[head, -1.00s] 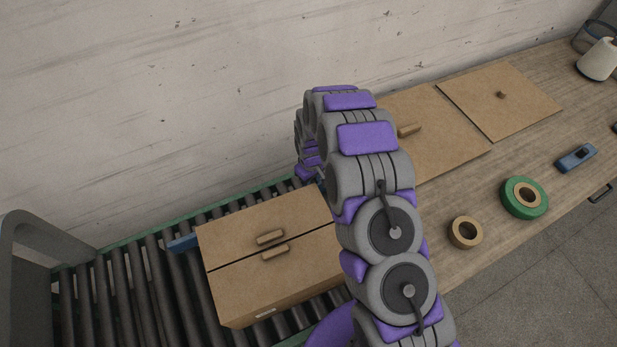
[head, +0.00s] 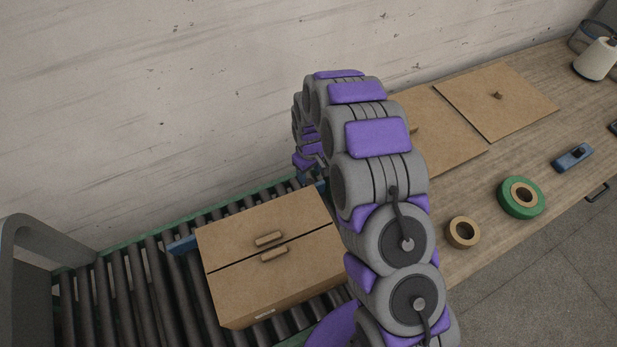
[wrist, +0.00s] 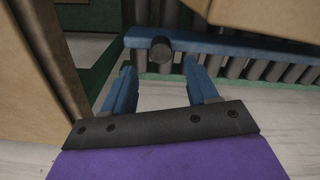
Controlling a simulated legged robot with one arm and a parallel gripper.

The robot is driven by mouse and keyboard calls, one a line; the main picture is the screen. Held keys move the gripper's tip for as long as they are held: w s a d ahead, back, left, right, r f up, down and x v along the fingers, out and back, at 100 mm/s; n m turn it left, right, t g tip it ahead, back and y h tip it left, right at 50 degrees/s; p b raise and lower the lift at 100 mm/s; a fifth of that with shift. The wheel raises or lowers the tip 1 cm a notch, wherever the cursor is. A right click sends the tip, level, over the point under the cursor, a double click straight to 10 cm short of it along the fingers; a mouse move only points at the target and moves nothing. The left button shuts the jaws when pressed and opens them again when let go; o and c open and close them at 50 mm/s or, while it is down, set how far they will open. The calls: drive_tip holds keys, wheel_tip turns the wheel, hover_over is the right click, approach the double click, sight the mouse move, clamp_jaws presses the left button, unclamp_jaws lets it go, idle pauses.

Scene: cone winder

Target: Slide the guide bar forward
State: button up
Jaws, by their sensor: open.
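The blue guide bar (head: 183,244) lies across the roller conveyor behind a cardboard box; its left end shows in the head view and the box hides much of it. In the wrist view the bar (wrist: 245,48) runs across the top, with a dark round knob (wrist: 161,49) on it. My gripper (wrist: 159,68) is open, its two blue fingers pointing at the bar. The knob appears between and just beyond the fingertips, and nothing is gripped. Whether a finger touches the bar I cannot tell.
The cardboard box (head: 275,285) sits on the rollers (head: 130,300) in front of the bar. A wooden bench (head: 400,225) at right holds flat cardboard panels (head: 495,100), tape rolls (head: 522,197) and a blue tool (head: 573,157). A cardboard side (wrist: 40,60) stands close left of my gripper.

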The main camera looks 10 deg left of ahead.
wheel_tip(320, 180, up, 11)
drive_tip(key=shift+p, duration=0.45)
